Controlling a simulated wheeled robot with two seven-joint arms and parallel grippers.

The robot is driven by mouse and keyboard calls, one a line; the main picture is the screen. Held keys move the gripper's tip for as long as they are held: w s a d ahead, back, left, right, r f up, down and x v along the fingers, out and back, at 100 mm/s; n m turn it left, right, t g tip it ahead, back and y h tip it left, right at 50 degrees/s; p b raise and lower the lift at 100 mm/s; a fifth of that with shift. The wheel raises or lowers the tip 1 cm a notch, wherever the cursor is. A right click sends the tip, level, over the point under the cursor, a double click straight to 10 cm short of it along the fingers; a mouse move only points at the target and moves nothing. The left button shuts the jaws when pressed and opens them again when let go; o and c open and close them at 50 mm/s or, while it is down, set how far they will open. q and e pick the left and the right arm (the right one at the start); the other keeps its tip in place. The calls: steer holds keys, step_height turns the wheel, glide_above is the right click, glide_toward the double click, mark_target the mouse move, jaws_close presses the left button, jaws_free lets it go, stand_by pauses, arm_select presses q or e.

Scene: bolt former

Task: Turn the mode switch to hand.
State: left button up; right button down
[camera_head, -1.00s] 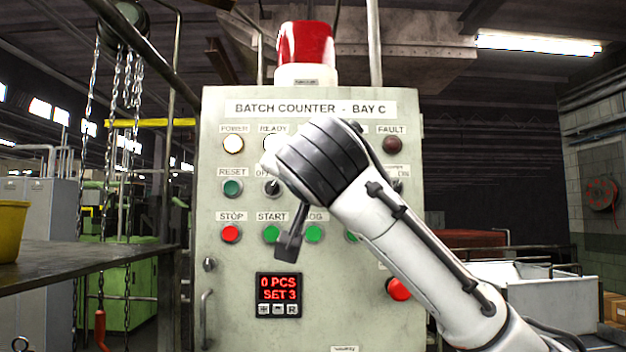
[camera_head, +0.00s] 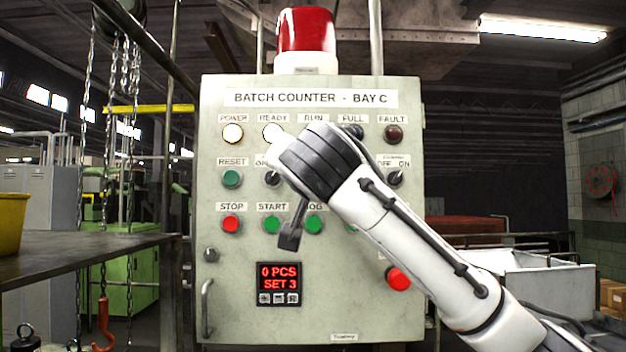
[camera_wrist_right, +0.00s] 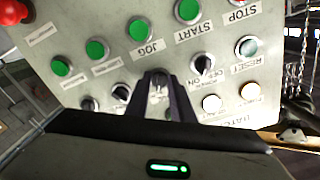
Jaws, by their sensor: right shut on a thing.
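The grey control panel (camera_head: 230,300) stands straight ahead, marked BATCH COUNTER - BAY C. My right arm reaches in from the lower right, and its wrist covers the middle of the switch row in the head view. In the right wrist view my right gripper (camera_wrist_right: 160,88) is shut on the small knob in the middle of that row, which appears to be the mode switch (camera_wrist_right: 158,76). Its label and pointer direction are hidden. A black selector switch (camera_wrist_right: 203,63) marked ON sits beside it on the RESET side. My left gripper is not in view.
A RESET button (camera_head: 232,179) and a red STOP button (camera_head: 231,224) are at the panel's left. A large red button (camera_head: 398,279) is near my forearm. The counter display (camera_head: 278,277) reads 0 PCS, SET 3. A table (camera_head: 90,255) stands at left.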

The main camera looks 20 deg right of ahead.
steer(key=n, duration=1.1)
steer(key=shift+s+d+n+b, duration=0.1)
steer(key=shift+d+n+b, duration=0.1)
steer(key=shift+n+b, duration=0.2)
stand_by(0.4)
steer(key=c, duration=1.6)
jaws_free()
steer(key=shift+o, duration=0.2)
